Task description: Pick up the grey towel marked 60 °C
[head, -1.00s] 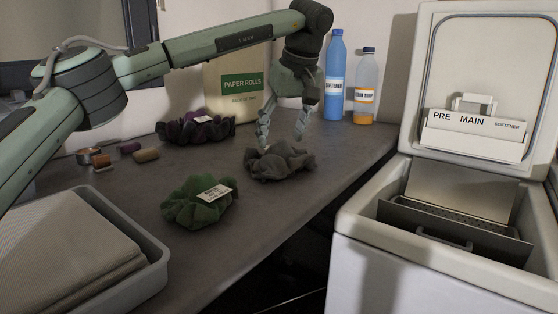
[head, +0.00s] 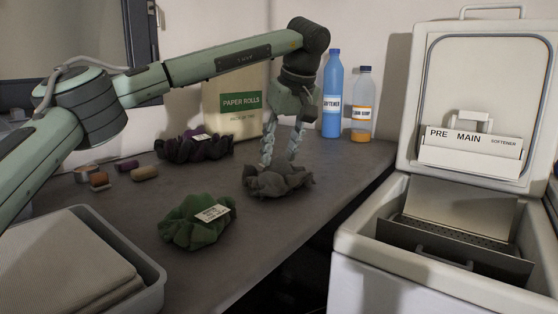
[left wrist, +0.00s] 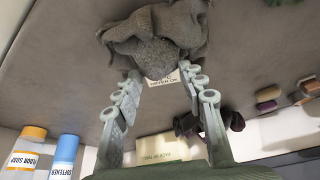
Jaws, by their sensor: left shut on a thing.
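The grey towel (head: 278,183) lies crumpled on the dark worktop, in the middle of the head view. It also fills the top of the left wrist view (left wrist: 155,35), where a white tag (left wrist: 164,80) shows partly between the fingers; I cannot read a temperature on it. My left gripper (head: 279,160) points down from above and is shut on the grey towel, its fingertips at the bunched cloth. The towel still appears to rest on the worktop. My right gripper is in neither view.
A green towel (head: 188,228) with a white tag lies close in front, a dark purple one (head: 190,149) behind left. A paper rolls pack (head: 232,122), softener (head: 331,105) and soap bottle (head: 362,112) stand behind. A tray (head: 152,278) is front left; an open toploader (head: 350,228) stands right.

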